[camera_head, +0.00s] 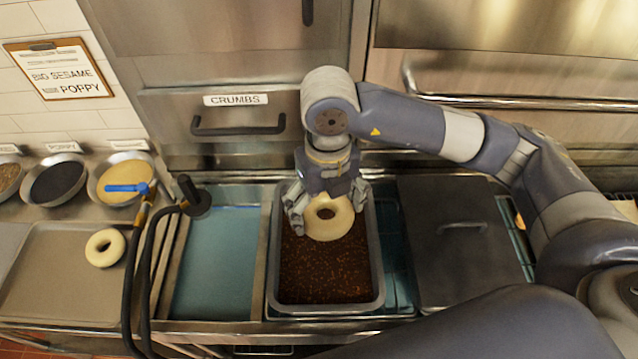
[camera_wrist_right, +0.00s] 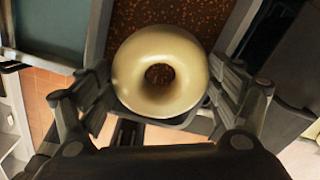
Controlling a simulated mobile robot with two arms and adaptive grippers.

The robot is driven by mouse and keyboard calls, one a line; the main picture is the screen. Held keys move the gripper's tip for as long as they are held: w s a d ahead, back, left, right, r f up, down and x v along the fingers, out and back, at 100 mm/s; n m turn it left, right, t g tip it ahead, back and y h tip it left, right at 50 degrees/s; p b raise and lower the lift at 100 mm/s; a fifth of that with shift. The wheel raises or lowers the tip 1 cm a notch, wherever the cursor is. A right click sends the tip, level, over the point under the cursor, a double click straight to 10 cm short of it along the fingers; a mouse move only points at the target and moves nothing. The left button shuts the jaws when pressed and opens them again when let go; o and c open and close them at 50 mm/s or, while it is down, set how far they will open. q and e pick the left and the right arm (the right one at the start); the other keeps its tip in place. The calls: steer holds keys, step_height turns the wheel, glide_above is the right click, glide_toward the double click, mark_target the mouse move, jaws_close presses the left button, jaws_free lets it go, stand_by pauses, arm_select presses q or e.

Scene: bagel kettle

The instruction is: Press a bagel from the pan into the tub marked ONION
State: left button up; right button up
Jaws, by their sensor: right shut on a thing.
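My right gripper (camera_head: 326,214) is shut on a pale bagel (camera_head: 330,226) and holds it over a grey rectangular tub (camera_head: 375,272). The tub holds dark brown, speckled bits. In the right wrist view, the same bagel (camera_wrist_right: 126,78) sits between the two fingers of the gripper (camera_wrist_right: 160,98), with the speckled bits behind it. I cannot tell whether the bagel touches them. No ONION mark is readable on this tub. Another pale bagel (camera_head: 105,247) lies on the flat pan (camera_head: 50,285) at the left. My left gripper is not in view.
Bowls with a dark filling (camera_head: 58,183) and a yellow filling (camera_head: 125,178) stand at the back left. Black hoses (camera_head: 150,250) rise between the pan and a blue-bottomed well (camera_head: 215,265). A dark lidded container (camera_head: 460,240) is right of the tub. A drawer (camera_head: 235,120) marked CRUMBS is behind.

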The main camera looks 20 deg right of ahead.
steer(key=b, duration=0.6)
glide_above(324, 245)
steer(key=shift+m, duration=0.3)
step_height(324, 245, down, 9)
steer(key=shift+r, duration=0.1)
steer(key=shift+f+b, duration=0.55)
steer(key=shift+b, duration=0.1)
arm_select(q)
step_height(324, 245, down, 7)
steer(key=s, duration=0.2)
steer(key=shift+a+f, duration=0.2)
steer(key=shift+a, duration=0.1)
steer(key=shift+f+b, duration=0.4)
steer(key=shift+b, duration=0.1)
arm_select(e)
steer(key=shift+f, duration=0.4)
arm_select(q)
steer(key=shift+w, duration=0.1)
